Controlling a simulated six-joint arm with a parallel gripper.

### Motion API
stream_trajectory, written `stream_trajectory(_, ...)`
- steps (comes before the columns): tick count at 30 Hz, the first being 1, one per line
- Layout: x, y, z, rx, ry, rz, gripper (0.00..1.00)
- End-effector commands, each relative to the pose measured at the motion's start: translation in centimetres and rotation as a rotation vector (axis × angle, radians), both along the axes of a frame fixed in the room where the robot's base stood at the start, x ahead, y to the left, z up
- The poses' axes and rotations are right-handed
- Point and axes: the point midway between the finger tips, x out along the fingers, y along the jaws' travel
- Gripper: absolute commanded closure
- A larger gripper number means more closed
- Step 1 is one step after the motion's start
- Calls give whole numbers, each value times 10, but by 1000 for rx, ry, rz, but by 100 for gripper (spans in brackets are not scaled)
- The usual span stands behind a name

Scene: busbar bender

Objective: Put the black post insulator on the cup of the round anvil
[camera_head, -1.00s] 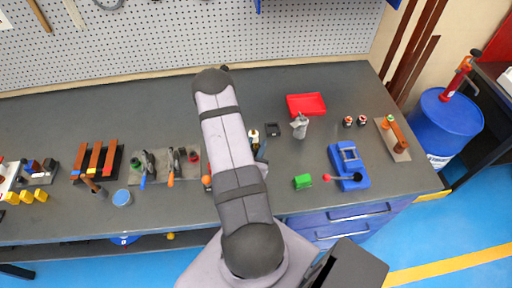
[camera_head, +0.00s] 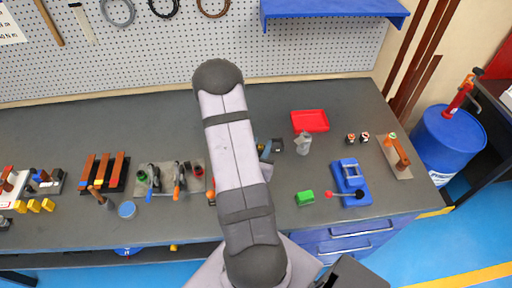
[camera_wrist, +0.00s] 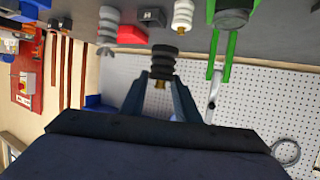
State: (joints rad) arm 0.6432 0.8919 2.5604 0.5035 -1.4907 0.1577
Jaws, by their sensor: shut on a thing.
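The black post insulator (camera_wrist: 163,62) is ribbed and dark, with a brass-coloured end, in the wrist view. My gripper (camera_wrist: 162,82) is shut on it, with one finger on each side. In the head view my arm hides the insulator and most of the gripper. I cannot pick out the round anvil or its cup with certainty. A dark round part between green bars (camera_wrist: 232,18) stands at the top of the wrist view, to the right of the insulator and apart from it.
A red tray (camera_head: 310,121), a grey upright piece (camera_head: 303,143), a blue device (camera_head: 350,183) and a green block (camera_head: 305,198) stand right of my arm. A plate with several handled tools (camera_head: 167,181) lies left. A white ribbed piece (camera_wrist: 183,14) shows near the insulator.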

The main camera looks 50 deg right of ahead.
Motion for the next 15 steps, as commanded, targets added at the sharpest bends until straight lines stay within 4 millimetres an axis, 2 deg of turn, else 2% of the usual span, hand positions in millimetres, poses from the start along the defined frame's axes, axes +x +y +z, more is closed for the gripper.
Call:
stream_trajectory(4, -8, -9, 12, -4, -3, -31, 96)
stream_trajectory(8, -17, -25, 35, -6, -7, -77, 96)
stream_trajectory(15, -35, -59, 97, -9, -9, -159, 96)
